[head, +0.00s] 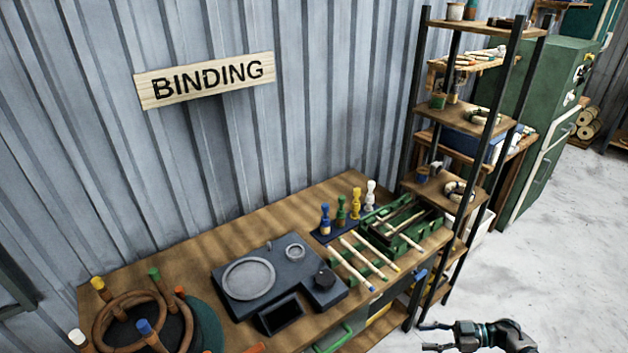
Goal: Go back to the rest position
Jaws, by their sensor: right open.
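My right gripper (428,336) is low in the head view, right of centre, over the floor in front of the bench. Its two fingers are apart with nothing between them, and it touches nothing. My left gripper is not in view. The wooden bench (222,240) stands against the wall, to the left of my right gripper and apart from it.
A dark fixture (327,297) with round rings sits mid-bench. Bent rattan rings (100,318) with coloured pegs are at left. Coloured bottles (341,212), sticks and a green tray (437,226) are at right. A shelf rack (408,150) stands beside the bench. Floor at right is clear.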

